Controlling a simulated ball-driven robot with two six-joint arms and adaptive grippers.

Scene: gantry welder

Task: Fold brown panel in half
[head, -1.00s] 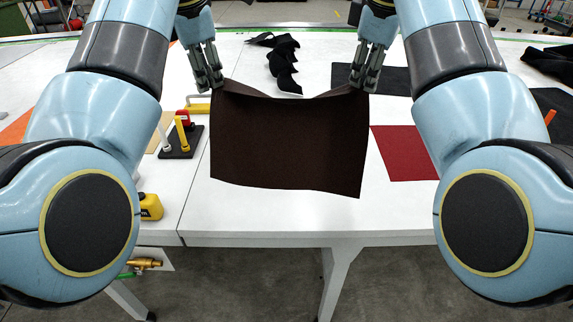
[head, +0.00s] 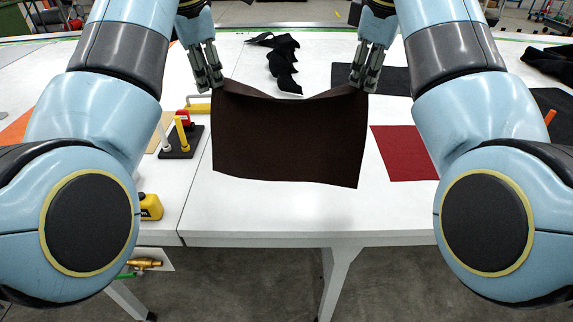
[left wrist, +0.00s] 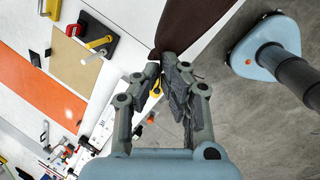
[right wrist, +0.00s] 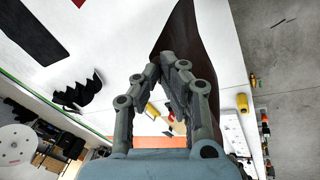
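The brown panel (head: 288,140) hangs between my two grippers in the head view, its top edge sagging in the middle and its lower edge towards me over the white table. My left gripper (head: 212,84) is shut on its far left corner. My right gripper (head: 362,84) is shut on its far right corner. In the left wrist view the panel (left wrist: 188,22) runs up from the closed fingers (left wrist: 168,62). In the right wrist view the panel (right wrist: 185,40) shows beyond the closed fingers (right wrist: 168,64). I cannot tell how much of it touches the table.
A red panel (head: 405,153) lies flat to the right. Crumpled black cloth (head: 281,62) lies behind the brown panel. White tabletop in front (head: 260,215) is clear.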

